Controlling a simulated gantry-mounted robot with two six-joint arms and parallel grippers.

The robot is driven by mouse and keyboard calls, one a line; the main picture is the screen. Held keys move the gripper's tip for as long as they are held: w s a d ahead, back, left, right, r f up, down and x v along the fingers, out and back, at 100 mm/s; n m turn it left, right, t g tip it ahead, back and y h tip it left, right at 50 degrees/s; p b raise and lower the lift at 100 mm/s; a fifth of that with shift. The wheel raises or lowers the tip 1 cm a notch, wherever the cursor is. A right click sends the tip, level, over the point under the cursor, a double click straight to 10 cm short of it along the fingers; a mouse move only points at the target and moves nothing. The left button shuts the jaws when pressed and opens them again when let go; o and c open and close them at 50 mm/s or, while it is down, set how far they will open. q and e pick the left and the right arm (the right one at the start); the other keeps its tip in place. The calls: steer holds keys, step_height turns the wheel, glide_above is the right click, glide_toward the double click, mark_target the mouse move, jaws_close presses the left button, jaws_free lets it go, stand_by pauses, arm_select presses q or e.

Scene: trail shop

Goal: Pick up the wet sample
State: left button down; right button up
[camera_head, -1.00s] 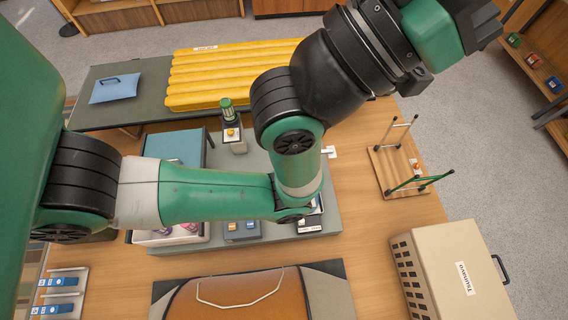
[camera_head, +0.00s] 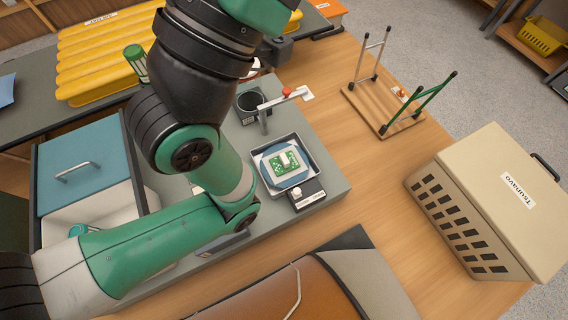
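A small green square with white on it (camera_head: 286,162) lies flat on a blue disc (camera_head: 267,172) inside a grey tray (camera_head: 306,148); it may be the wet sample, but I see no label or wetness that confirms this. A grey tap with a red knob (camera_head: 287,91) stands just behind the tray. A green arm of mine comes in from the left and bends up past the tray's left side, covering part of the bench. My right gripper is also out of view.
A small dark device with a white knob (camera_head: 307,194) sits at the tray's front. A beige crate (camera_head: 488,205) and a wooden stand (camera_head: 385,108) are on the right, with bare tabletop between.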

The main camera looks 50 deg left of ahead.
arm_select(q)
steer(key=c, duration=1.6)
jaws_free()
steer(key=shift+c, duration=0.2)
jaws_free()
